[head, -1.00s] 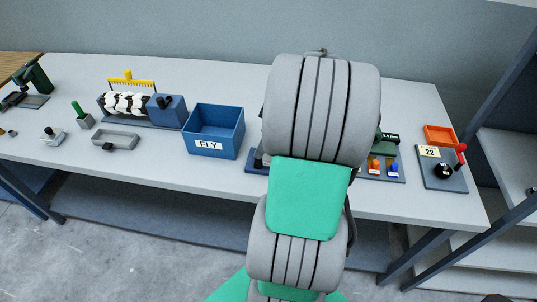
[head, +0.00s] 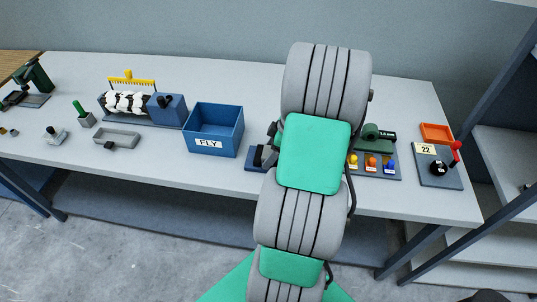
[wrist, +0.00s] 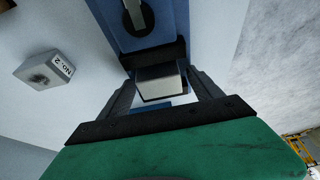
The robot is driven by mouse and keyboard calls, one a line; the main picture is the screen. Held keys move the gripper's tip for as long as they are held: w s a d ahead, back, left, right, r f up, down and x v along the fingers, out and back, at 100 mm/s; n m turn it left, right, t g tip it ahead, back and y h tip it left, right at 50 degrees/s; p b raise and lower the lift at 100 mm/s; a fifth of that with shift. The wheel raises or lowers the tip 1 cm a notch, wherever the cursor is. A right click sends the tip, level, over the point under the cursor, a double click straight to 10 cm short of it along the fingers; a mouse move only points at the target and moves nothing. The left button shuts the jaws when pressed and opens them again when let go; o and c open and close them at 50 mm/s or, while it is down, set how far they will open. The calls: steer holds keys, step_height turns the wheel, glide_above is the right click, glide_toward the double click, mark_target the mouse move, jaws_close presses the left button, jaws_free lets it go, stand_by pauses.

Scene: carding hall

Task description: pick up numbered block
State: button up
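A grey block marked "NO. 2" (wrist: 42,70) sits on the pale tabletop at the left of the wrist view, with a dark round spot on its face. It is apart from my gripper (wrist: 160,78). My gripper's two dark fingers stand apart on either side of a pale grey piece (wrist: 160,84), which lies over a blue fixture (wrist: 175,18). I cannot tell whether that piece is loose or part of the fixture, and no clear contact shows.
On the long table (head: 265,85), a blue FLY bin (head: 213,143) stands left of my arm. A grey tray (head: 117,138) and a roller device (head: 130,103) are farther left. A green device with coloured knobs (head: 380,133) and an orange tray (head: 437,131) stand to the right.

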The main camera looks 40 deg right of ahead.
jaws_close()
stand_by(0.6)
